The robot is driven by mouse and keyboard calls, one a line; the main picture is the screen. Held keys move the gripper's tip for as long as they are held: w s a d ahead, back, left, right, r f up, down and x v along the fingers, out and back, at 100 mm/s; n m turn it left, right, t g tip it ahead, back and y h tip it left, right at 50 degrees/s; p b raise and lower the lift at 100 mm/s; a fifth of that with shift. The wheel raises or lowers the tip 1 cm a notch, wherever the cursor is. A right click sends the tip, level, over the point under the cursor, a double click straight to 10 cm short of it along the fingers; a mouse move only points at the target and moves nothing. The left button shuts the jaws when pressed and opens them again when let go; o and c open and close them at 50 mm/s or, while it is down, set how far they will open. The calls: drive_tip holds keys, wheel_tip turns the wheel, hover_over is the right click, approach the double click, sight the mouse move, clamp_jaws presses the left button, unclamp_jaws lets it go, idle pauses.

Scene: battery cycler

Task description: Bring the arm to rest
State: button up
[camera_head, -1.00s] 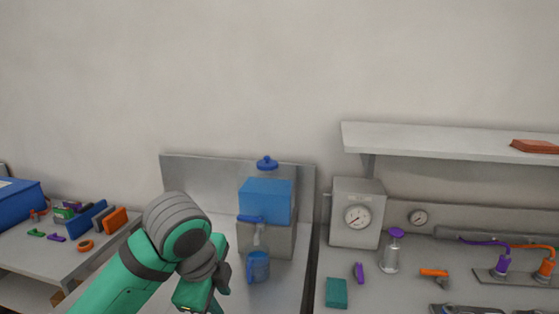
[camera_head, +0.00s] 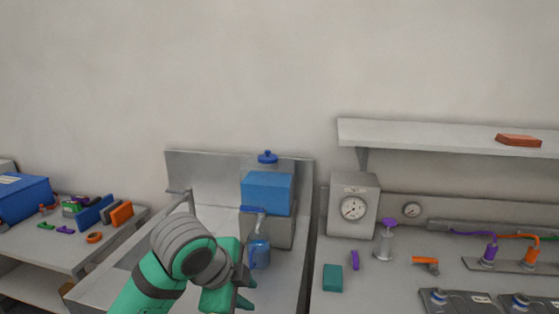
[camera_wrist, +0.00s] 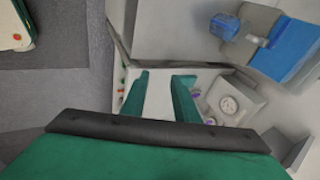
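My green and grey arm rises from the bottom of the head view, bent at a grey joint. My gripper (camera_head: 248,292) is at its right end, low in front of the counter with the blue-topped dispenser. In the wrist view, my gripper's two green fingers (camera_wrist: 160,82) stand apart with nothing between them. No object is held.
The dispenser (camera_head: 267,190) has a blue jug (camera_head: 259,253) at its front, close beyond my gripper. A tap (camera_head: 187,196) stands left of it. The right bench holds a gauge box (camera_head: 353,190), a teal block (camera_head: 332,278) and a clear bottle (camera_head: 386,243). A shelf (camera_head: 430,137) hangs above.

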drive_tip(key=w+d+f+n+t+h, duration=0.2)
drive_tip(key=w+d+n+t+h, duration=0.1)
drive_tip(key=d, duration=0.4)
drive_tip(key=w+d+f+n+t+h, duration=0.2)
drive_tip(key=d+n+h, duration=0.15)
drive_tip(key=d, duration=0.35)
drive_tip(key=s+d+f+n+t+y, duration=0.25)
drive_tip(key=f+n+t, duration=0.35)
drive_tip(key=f+n, duration=0.35)
drive_tip(key=s+a+f+n+y, duration=0.2)
drive_tip(key=s+f+n+y, duration=0.1)
drive_tip(key=s+f, duration=0.5)
drive_tip(key=s+a+f+n+y, duration=0.3)
drive_tip(key=s+f, duration=0.4)
drive_tip(key=s, duration=0.4)
drive_tip(key=s+a+m, duration=0.1)
drive_tip(key=s+a, duration=0.1)
drive_tip(key=s, duration=0.8)
drive_tip(key=s+a+r+m+y, duration=0.1)
drive_tip(key=s+a, duration=0.1)
drive_tip(key=s, duration=0.8)
drive_tip(key=shift+a+m+g, duration=0.25)
drive_tip(key=shift+m+g, duration=0.05)
drive_tip(key=shift+g, duration=0.1)
